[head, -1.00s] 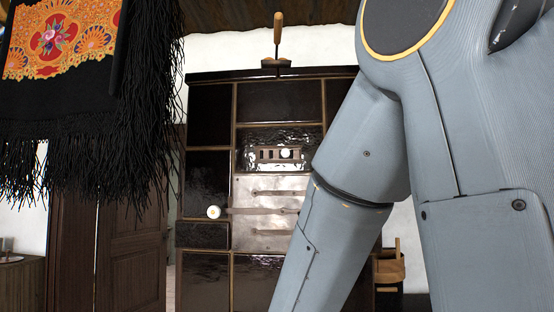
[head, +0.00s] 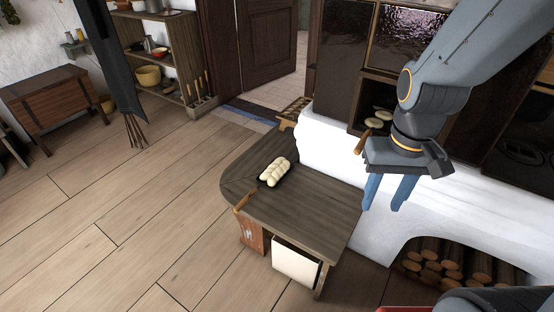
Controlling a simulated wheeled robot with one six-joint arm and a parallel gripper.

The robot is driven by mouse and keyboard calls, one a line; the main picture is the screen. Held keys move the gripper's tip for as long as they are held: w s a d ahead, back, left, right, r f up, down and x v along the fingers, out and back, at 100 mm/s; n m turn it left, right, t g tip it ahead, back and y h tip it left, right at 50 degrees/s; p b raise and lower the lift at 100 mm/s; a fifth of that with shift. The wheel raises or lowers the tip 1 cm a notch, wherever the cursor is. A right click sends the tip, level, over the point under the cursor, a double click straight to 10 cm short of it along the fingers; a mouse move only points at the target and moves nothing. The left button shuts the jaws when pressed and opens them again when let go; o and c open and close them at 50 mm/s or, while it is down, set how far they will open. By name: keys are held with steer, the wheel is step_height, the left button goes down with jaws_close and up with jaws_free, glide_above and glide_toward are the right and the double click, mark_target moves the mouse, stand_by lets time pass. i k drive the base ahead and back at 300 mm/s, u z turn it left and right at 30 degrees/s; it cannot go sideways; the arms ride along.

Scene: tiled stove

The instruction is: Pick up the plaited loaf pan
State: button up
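The plaited loaf pan is a dark pan with a pale plaited loaf (head: 275,172) in it. It lies on a dark wooden bench top (head: 310,208) left of the stove, its wooden handle (head: 242,203) pointing toward the front left edge. My gripper (head: 382,207) hangs to the right of the bench, in front of the white stove wall. Its two blue fingers point down, apart, with nothing between them. A clear gap separates it from the pan.
Pale rolls (head: 375,121) sit in the stove opening behind my gripper, with a wooden handle (head: 362,142) sticking out. Firewood (head: 450,268) fills an arch below. A white-fronted box (head: 296,262) stands under the bench. Open plank floor (head: 130,220) lies left.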

mark_target(279, 169)
steer(key=z, duration=1.7)
steer(key=k, duration=1.2)
steer(key=u, duration=1.9)
